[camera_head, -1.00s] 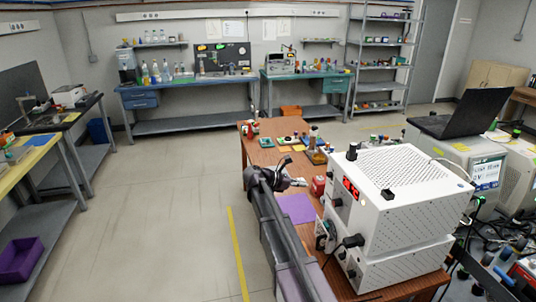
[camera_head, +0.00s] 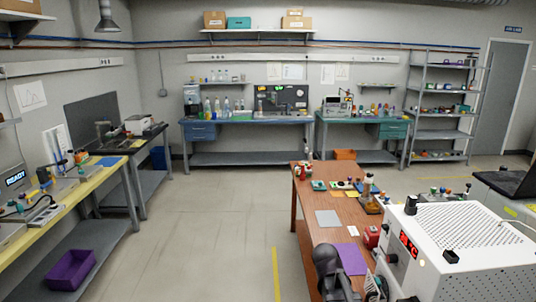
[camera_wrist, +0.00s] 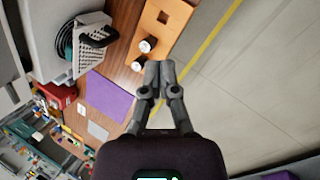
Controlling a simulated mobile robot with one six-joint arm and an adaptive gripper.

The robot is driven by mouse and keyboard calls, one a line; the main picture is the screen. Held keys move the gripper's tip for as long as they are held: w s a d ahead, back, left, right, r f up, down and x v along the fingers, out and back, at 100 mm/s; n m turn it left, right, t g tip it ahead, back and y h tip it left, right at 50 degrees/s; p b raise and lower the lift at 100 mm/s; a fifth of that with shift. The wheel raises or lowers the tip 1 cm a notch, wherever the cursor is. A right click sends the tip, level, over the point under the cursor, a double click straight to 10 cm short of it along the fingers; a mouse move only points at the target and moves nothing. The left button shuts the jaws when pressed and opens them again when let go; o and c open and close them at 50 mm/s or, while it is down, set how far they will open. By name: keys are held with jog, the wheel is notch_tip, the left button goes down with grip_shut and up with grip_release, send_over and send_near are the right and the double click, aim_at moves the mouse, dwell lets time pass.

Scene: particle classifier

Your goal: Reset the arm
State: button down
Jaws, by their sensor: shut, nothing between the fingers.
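My gripper (camera_wrist: 158,72) shows in the wrist view with its two fingertips together and nothing between them. It hangs above the edge of the brown wooden table, with the floor to its right. In the head view, part of my arm (camera_head: 330,268) shows at the bottom, beside the table's left edge; the fingertips cannot be made out there.
The wooden table (camera_head: 310,228) holds a purple mat (camera_head: 351,259), a grey mat (camera_head: 327,218), a red box (camera_head: 371,236) and a white instrument (camera_head: 465,240) with a red display. Benches line the back and left walls. The floor (camera_head: 210,230) between is clear.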

jog(key=s+a+f+m+y, duration=0.1)
jog(key=s+a+m+y, duration=0.3)
jog(key=s+a+m, duration=0.2)
jog(key=shift+s+f+y, duration=0.25)
jog(key=shift+s+y, duration=0.05)
jog(key=shift+s, duration=0.6)
